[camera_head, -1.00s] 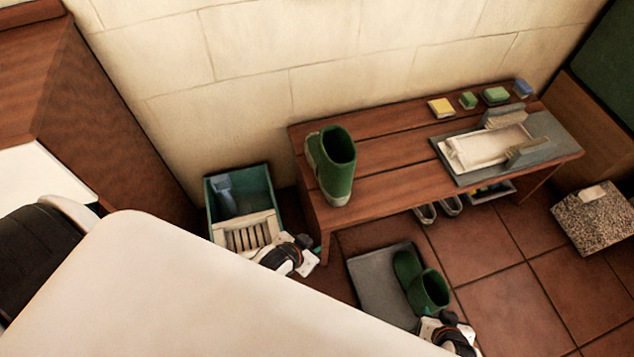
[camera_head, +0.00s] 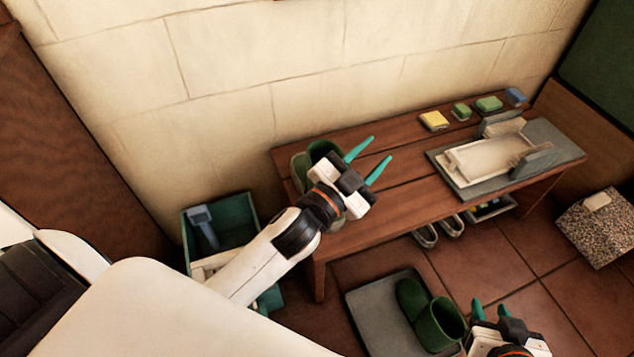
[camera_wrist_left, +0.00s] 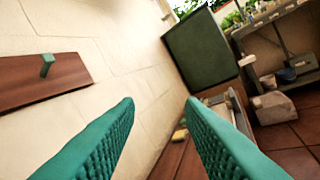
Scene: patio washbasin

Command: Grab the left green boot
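One green boot (camera_head: 325,150) stands on the left end of the wooden bench (camera_head: 400,165), mostly hidden behind my left gripper. My left gripper (camera_head: 381,150) is open, its teal fingers pointing up and right over the bench, past the boot. In the left wrist view its fingers (camera_wrist_left: 160,115) are wide apart with nothing between them, and no boot shows there. A second green boot (camera_head: 440,322) is on the grey mat (camera_head: 372,310) on the floor. My right gripper (camera_head: 490,307) is open beside that boot's right side; whether it touches cannot be told.
A green crate (camera_head: 240,212) stands on the floor left of the bench. A grey tray with a white basin (camera_head: 485,158) sits on the bench's right part, with a yellow sponge (camera_head: 433,120) and other small blocks behind it. A speckled block (camera_head: 598,228) stands at far right.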

